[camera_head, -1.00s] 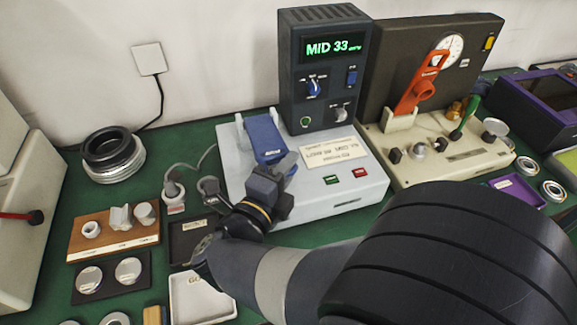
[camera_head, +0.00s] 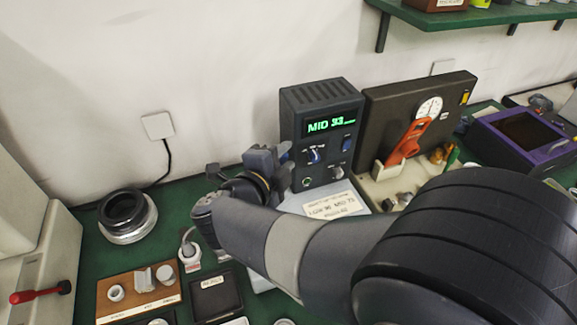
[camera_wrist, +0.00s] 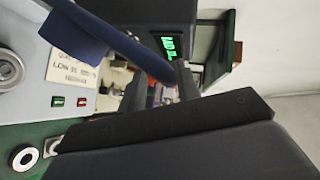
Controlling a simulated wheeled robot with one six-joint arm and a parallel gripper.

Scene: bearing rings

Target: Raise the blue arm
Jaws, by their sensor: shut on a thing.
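The blue arm (camera_wrist: 76,35) belongs to the grey tester with the tall dark display unit (camera_head: 320,135), which reads MID 33. In the wrist view it runs diagonally from the upper left between my fingers. In the head view only a small bit of blue shows beside the fingers; my gripper hides the rest. My gripper (camera_head: 276,163) is shut on the blue arm, well above the tester's pale base (camera_head: 330,203), just left of the display unit. My own arm hides much of that base.
A dark tester with a red lever (camera_head: 408,139) stands to the right, with a purple-framed box (camera_head: 525,140) beyond. Stacked rings (camera_head: 127,216) sit at the left. A wooden ring holder (camera_head: 140,292) and a black tray (camera_head: 215,295) lie in front. A green shelf (camera_head: 480,18) hangs above right.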

